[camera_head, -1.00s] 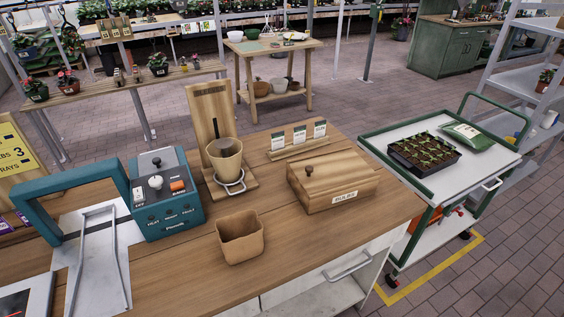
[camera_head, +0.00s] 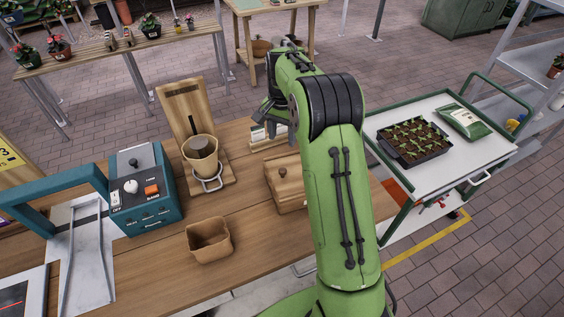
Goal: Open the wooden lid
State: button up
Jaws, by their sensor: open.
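The wooden box (camera_head: 290,200) stands on the wooden workbench, its right part hidden behind my green arm. Its wooden lid (camera_head: 276,182) lies shut on top, with a small dark round knob (camera_head: 283,171). The front label seen earlier is hidden now. My gripper (camera_head: 268,112) is open and seems empty, above the back of the bench, beyond the box in the picture and apart from the knob. The arm partly hides the fingers.
Left of the box are a pot on a wooden stand (camera_head: 178,110), a brown square pot (camera_head: 209,241) and a teal machine (camera_head: 143,190). Cards in a holder (camera_head: 257,137) stand behind the box, close to my gripper. A cart with a seedling tray (camera_head: 412,142) is at right.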

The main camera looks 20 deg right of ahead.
aim_at(283, 170)
jog(key=f, duration=1.3)
jog(key=shift+s+a+f, duration=0.1)
jog(key=shift+s, duration=0.25)
jog(key=shift+c, duration=0.4)
grip_shut()
